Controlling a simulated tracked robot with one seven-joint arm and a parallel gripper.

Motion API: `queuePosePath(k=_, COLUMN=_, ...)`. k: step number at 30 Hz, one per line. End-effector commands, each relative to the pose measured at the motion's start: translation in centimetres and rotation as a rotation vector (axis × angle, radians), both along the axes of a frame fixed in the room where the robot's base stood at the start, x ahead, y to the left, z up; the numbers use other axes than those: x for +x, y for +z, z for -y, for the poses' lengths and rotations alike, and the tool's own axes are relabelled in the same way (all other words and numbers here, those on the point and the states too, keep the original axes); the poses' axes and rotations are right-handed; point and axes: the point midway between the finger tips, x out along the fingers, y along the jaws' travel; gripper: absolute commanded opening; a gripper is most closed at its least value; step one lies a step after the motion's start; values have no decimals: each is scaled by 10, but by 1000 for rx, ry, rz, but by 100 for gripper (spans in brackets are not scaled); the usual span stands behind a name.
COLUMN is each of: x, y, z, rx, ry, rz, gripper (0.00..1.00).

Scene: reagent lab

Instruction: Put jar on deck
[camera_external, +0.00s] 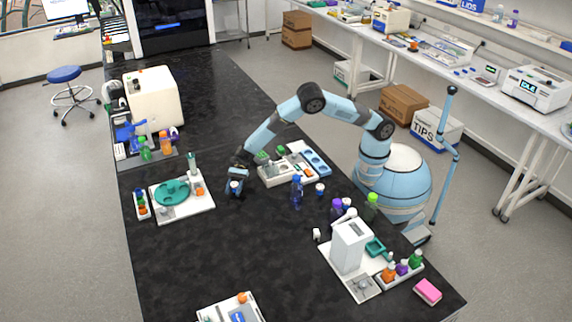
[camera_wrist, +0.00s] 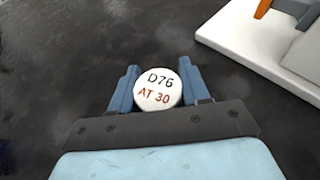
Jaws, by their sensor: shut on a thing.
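The jar (camera_wrist: 158,90) has a round white lid marked "D76 AT 30" in the wrist view. My gripper (camera_wrist: 158,92) has its two blue-grey fingers closed on either side of the jar. In the external view, my gripper (camera_external: 235,188) is low over the black bench, left of the middle, with the white-topped jar (camera_external: 234,184) between its fingers. I cannot tell whether the jar's bottom touches the bench. A white deck (camera_external: 205,205) with a round teal rotor (camera_external: 173,191) is left of my gripper. A white plate's edge (camera_wrist: 225,33) shows at the wrist view's upper right.
A long white tray (camera_external: 270,180) with bottles and a blue rack is right of my gripper. A blue bottle (camera_external: 297,192) and a small white-lidded jar (camera_external: 320,189) stand near it. A white instrument (camera_external: 350,247) stands at the front right.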

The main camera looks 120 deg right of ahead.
Motion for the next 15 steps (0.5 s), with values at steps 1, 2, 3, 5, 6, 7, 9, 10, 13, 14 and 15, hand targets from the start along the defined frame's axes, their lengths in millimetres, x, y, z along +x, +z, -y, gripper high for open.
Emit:
queuePosePath(k=1, x=0, y=-9, z=0, rx=0, ry=1, rz=-2, gripper=16)
queuePosePath(k=2, x=0, y=-13, z=0, rx=1, ry=0, rz=-2, gripper=16)
queuePosePath(k=3, x=0, y=-17, z=0, rx=0, ry=-1, rz=-2, gripper=16)
queuePosePath(k=5, x=0, y=-19, z=0, rx=0, ry=-1, rz=0, gripper=16)
queuePosePath(k=6, x=0, y=-20, z=0, rx=1, ry=-1, rz=1, gripper=16)
queuePosePath(k=7, x=0, y=-19, z=0, rx=1, ry=-1, rz=1, gripper=16)
queuePosePath(k=9, x=0, y=-19, z=0, rx=1, ry=-1, rz=1, gripper=16)
queuePosePath(k=10, x=0, y=-19, z=0, rx=1, ry=-1, rz=1, gripper=16)
queuePosePath(k=13, x=0, y=-20, z=0, rx=1, ry=-1, rz=1, gripper=16)
queuePosePath(k=14, x=0, y=-21, z=0, rx=1, ry=-1, rz=1, gripper=16)
queuePosePath(k=15, x=0, y=-22, z=0, rx=1, ry=-1, rz=1, gripper=16)
